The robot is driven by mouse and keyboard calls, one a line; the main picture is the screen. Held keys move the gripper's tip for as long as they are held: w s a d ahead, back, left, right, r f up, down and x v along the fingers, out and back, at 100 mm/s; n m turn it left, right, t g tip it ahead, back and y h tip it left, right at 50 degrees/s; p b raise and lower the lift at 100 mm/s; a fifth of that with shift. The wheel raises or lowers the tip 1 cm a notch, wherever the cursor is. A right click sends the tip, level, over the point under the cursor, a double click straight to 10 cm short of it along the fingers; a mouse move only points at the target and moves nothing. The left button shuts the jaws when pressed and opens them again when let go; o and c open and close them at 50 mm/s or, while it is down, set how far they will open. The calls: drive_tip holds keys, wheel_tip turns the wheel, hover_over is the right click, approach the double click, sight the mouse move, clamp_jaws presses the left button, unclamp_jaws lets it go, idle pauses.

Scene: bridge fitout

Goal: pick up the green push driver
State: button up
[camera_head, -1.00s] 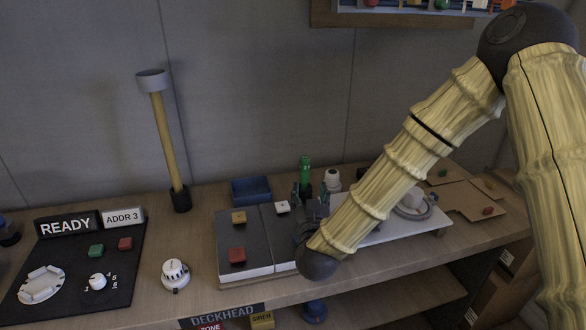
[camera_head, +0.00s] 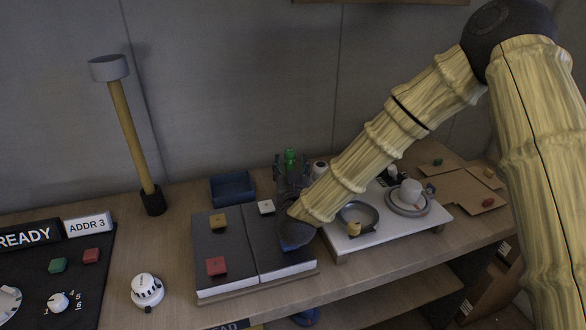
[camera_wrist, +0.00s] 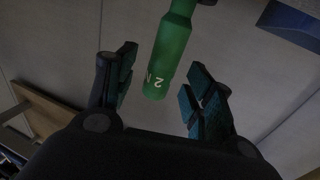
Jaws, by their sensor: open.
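The green push driver (camera_head: 290,158) stands at the back of the bench in the head view, with only its green top showing above my gripper. In the wrist view the green driver (camera_wrist: 172,50) shows large, with white marking near its end, and lies between the two open fingers. My gripper (camera_wrist: 160,90) is open, one finger on each side of the driver, with gaps to both. In the head view my gripper (camera_head: 291,182) is at the driver, partly hidden by my arm. The driver's lower part is hidden there.
A blue tray (camera_head: 232,188) is left of the driver. A dark binder-like block (camera_head: 235,265) with red, yellow and white cubes lies in front. A white board (camera_head: 400,232) with a dish and cup is to the right. A tall mallet (camera_head: 130,135) stands at left.

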drive_tip(key=shift+w+a, duration=0.2)
drive_tip(key=shift+w, duration=1.5)
drive_tip(key=shift+c, duration=0.4)
clamp_jaws()
drive_tip(key=shift+r, duration=0.15)
drive_tip(key=shift+r, duration=4.9)
